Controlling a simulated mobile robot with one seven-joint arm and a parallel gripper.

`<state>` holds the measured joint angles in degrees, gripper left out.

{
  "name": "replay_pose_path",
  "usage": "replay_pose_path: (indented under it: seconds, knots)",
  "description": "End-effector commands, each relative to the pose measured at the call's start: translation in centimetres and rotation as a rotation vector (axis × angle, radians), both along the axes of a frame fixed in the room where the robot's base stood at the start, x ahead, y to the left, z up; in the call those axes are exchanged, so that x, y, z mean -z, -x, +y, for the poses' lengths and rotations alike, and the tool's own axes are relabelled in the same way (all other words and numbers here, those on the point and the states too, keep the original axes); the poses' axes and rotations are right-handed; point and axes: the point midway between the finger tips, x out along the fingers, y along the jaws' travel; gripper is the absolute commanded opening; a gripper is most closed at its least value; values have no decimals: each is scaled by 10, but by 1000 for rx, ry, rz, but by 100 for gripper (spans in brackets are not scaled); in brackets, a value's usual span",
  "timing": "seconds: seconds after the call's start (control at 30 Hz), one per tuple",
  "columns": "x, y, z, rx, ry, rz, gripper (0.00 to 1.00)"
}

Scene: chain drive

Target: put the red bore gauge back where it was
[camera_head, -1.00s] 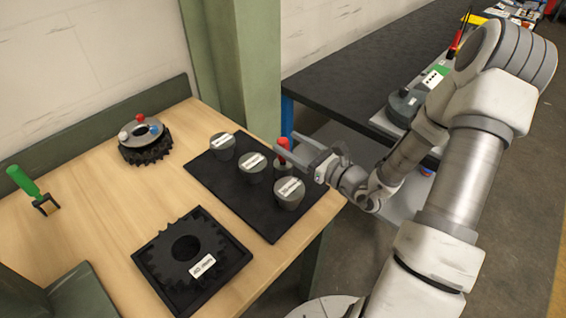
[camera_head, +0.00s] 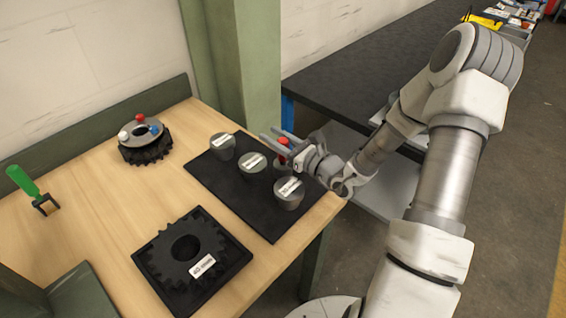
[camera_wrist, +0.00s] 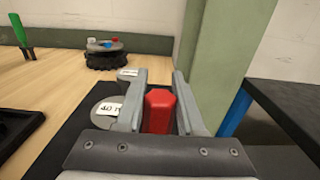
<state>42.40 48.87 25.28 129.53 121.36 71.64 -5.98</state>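The red bore gauge (camera_head: 283,143) stands upright on the black mat (camera_head: 246,205), near its right edge, among the grey labelled cylinders. Its lower part is partly hidden. My gripper (camera_head: 277,136) is open around or just above its red handle. In the wrist view, the red six-sided handle (camera_wrist: 158,112) sits between the two fingers (camera_wrist: 160,80). The gap beside the handle looks small, and I cannot tell if either finger touches it.
Grey cylinders (camera_head: 252,166) stand close by on the mat. A toothed sprocket (camera_head: 186,247) lies in a black tray at the front. A sprocket stack with coloured knobs (camera_head: 144,149) and a green-handled tool (camera_head: 22,181) are further left. A green post (camera_head: 256,70) rises behind.

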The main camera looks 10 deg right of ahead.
Motion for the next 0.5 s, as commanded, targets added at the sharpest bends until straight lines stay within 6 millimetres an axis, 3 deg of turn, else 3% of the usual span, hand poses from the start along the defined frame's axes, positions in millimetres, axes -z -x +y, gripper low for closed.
replay_pose_path:
  seconds: [0.03, 0.2, 0.5]
  knots:
    - [0, 0, 0, 0, 0, 0, 27]
    - [0, 0, 0, 0, 0, 0, 0]
    - [0, 0, 0, 0, 0, 0, 0]
